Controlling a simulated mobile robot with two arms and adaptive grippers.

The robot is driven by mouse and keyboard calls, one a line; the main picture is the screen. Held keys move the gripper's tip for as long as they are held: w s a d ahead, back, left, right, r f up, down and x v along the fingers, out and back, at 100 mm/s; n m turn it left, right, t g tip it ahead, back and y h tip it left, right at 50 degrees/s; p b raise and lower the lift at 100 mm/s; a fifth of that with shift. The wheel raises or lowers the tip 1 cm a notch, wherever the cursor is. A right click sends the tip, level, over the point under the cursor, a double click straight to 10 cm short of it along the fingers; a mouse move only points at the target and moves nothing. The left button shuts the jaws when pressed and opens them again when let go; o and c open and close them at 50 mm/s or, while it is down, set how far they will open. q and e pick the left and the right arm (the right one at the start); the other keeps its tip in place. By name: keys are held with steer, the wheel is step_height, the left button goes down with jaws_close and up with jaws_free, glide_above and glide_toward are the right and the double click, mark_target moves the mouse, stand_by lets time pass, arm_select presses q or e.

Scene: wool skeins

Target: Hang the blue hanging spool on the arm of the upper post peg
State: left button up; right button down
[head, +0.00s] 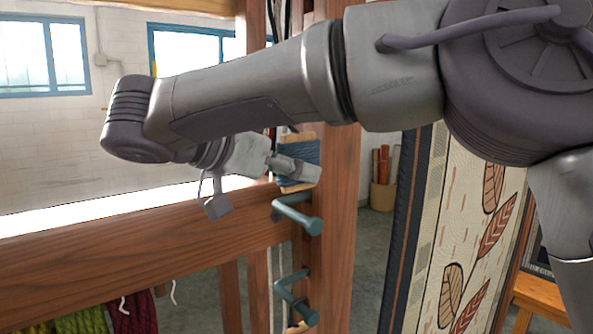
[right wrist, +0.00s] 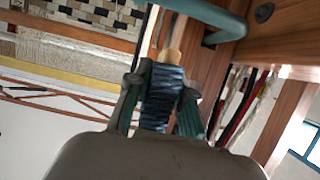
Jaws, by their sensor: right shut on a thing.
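The blue hanging spool (head: 308,151) has blue yarn between light wooden ends. My right gripper (head: 300,168) is shut on it, just above the upper post peg (head: 298,213) in the head view. That peg is a grey-green bent rod on the wooden post, and the spool appears apart from it. In the right wrist view the spool (right wrist: 160,95) sits between the two fingers of the right gripper (right wrist: 161,88), and a grey-green peg (right wrist: 205,15) shows beyond it. Part of the spool is hidden by the gripper in the head view. My left gripper is not in view.
A lower peg (head: 297,298) is on the same wooden post (head: 340,200). A wooden beam (head: 130,238) crosses to the left, with dark red and green skeins (head: 135,313) below it. A leaf-patterned rug (head: 455,240) hangs to the right.

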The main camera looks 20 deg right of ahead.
steer(key=c, duration=1)
jaws_free()
steer(key=shift+o, duration=0.3)
